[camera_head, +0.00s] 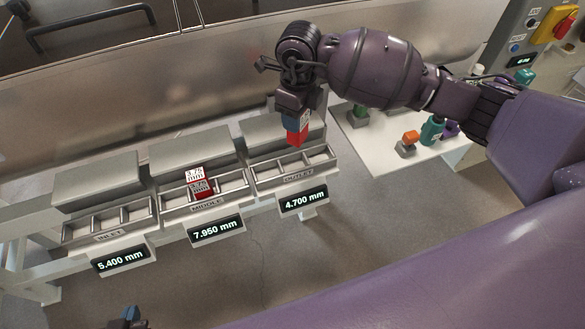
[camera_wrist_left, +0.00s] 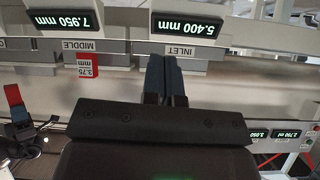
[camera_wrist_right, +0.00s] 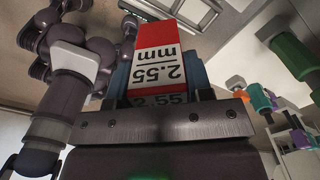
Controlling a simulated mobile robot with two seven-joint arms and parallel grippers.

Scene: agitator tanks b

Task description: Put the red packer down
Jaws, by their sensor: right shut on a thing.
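My right gripper (camera_head: 293,118) is shut on a red packer (camera_head: 297,136) with a white label. In the right wrist view the packer (camera_wrist_right: 158,62) reads 2.55 mm and sits between the blue fingers. It hangs over or just behind the OUTLET tray (camera_head: 291,173); I cannot tell the exact gap. Another red packer (camera_head: 204,188), labelled 3.75 mm, stands in the MIDDLE tray (camera_head: 232,187); it also shows in the left wrist view (camera_wrist_left: 88,66). My left gripper (camera_head: 127,314) is low in the head view. Its blue fingers (camera_wrist_left: 165,78) are together and empty.
The INLET tray (camera_head: 108,224) at left looks empty. Displays read 5.400 mm (camera_head: 121,260), 7.950 mm (camera_head: 215,229) and 4.700 mm (camera_head: 304,200). A white table (camera_head: 375,150) at right holds coloured items, including an orange one (camera_head: 411,137). A metal wall rises behind the trays.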

